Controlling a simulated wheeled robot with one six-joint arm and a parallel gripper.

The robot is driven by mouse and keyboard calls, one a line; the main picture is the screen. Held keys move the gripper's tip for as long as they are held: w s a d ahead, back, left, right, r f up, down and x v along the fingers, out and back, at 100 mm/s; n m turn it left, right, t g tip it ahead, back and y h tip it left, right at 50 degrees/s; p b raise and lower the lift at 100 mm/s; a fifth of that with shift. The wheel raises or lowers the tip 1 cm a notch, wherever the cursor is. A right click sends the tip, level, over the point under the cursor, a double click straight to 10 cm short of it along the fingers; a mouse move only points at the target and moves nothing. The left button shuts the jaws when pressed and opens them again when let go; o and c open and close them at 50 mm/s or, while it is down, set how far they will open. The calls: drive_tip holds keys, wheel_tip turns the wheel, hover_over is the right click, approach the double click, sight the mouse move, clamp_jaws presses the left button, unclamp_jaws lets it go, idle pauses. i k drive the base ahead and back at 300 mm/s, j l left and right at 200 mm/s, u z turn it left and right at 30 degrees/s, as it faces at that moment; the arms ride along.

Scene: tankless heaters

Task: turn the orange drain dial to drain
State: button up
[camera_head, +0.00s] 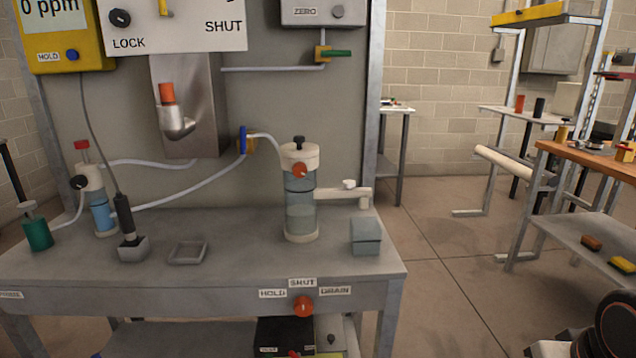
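The orange drain dial (303,307) is on the front edge of the grey bench (200,294). Labels surround it: HOLD at upper left, SHUT directly above and DRAIN at upper right. A small pale mark on the dial seems to point up toward SHUT, but it is too small to be sure. My gripper is not in view. A dark round part with an orange-red ring at the lower right seems to belong to my arm.
A clear cylinder (301,213) with another orange knob (299,170) stands on the bench above the dial. A grey block (365,236) sits to its right. A dark box (283,336) is under the bench below the dial. Open floor (440,285) lies to the right.

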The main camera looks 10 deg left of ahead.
sight(303, 305)
drive_tip(key=u, duration=1.35)
